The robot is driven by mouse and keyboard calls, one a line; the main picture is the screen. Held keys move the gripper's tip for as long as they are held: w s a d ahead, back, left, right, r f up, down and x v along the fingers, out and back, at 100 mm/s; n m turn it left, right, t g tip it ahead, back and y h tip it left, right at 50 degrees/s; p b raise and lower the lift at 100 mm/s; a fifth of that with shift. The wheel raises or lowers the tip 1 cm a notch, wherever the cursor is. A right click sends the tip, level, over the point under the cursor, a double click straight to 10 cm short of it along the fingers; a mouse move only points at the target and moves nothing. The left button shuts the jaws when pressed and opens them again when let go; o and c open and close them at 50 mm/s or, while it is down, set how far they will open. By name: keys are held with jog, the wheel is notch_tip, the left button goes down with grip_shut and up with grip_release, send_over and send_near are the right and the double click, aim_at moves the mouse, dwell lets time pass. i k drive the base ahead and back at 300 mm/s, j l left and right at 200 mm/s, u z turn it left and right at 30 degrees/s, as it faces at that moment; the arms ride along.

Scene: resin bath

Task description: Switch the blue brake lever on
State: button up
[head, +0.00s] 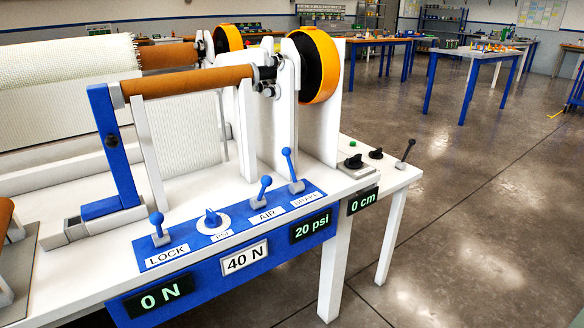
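The blue brake lever (291,167) stands at the right end of a blue control panel (185,247) on the white machine's front edge. Its round knob is up, and its stem leans slightly left in the picture from a grey base. The label in front of it seems to read BRAKE, though it is small. To its left are the blue AIR lever (262,188), leaning right, a blue PSI dial (211,219), and the short blue LOCK lever (157,228). My gripper is not in the head view.
Displays below the panel read 0 N (160,297), 40 N (245,261), 20 psi (311,227) and 0 cm (363,201). A black lever (405,153) and black knobs stand farther right. A brown roller (190,82) and blue upright (115,150) rise behind the panel. Open floor lies to the right.

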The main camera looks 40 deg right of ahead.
aim_at(286, 152)
jog(key=z, duration=1.8)
jog(key=k+j, duration=0.1)
jog(key=j, duration=0.3)
jog(key=k+j, duration=0.1)
jog(key=j, duration=0.35)
jog(key=k+j, duration=0.1)
jog(key=j, duration=0.3)
jog(key=k+j, duration=0.1)
jog(key=j, duration=0.35)
jog(key=k+j, duration=0.1)
jog(key=j, duration=0.3)
